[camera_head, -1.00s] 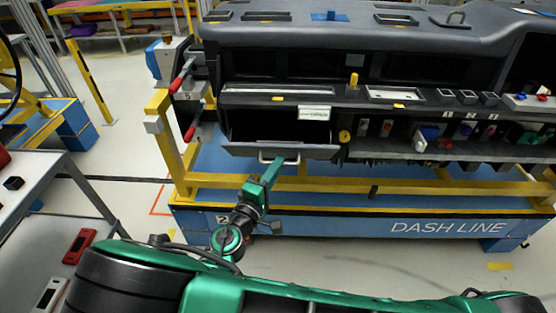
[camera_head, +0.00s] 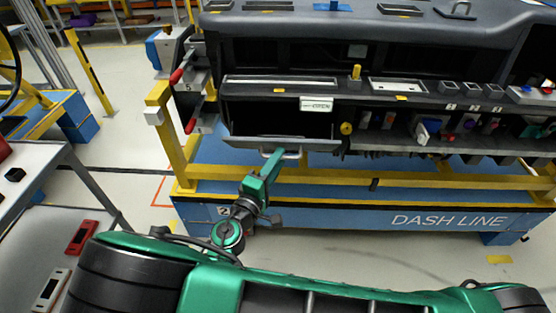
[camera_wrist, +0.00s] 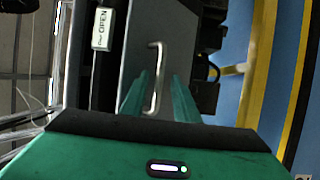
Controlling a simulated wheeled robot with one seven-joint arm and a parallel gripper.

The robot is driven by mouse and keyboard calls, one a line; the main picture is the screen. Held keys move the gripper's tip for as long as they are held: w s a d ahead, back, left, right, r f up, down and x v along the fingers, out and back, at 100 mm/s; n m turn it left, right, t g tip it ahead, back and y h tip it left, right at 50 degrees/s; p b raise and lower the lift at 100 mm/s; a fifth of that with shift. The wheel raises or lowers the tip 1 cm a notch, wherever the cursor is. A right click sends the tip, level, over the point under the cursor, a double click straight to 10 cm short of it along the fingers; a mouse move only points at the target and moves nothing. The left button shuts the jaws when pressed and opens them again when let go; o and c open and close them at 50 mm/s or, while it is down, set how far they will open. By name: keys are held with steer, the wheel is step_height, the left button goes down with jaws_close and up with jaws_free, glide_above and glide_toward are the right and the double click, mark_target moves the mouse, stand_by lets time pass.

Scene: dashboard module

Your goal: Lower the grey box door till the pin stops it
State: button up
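The grey box door (camera_head: 240,141) is hinged down along the lower edge of a dark compartment in the dashboard and shows as a narrow, tilted panel. The compartment stands open above it. A metal bar handle (camera_head: 293,155) is on the door's front; it also shows in the wrist view (camera_wrist: 159,62). My gripper (camera_head: 277,155) is at the handle. In the wrist view its two green fingers (camera_wrist: 158,82) stand on either side of the bar, with gaps showing. A yellow knob (camera_head: 347,128) is right of the door; I cannot tell whether it is the pin.
A yellow rail (camera_head: 420,173) runs below the door. Red-handled clamps (camera_head: 190,126) are at the left. A grey cart (camera_head: 40,225) stands at the left, with clear floor beside it.

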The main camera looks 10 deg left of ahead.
steer(key=v, duration=1)
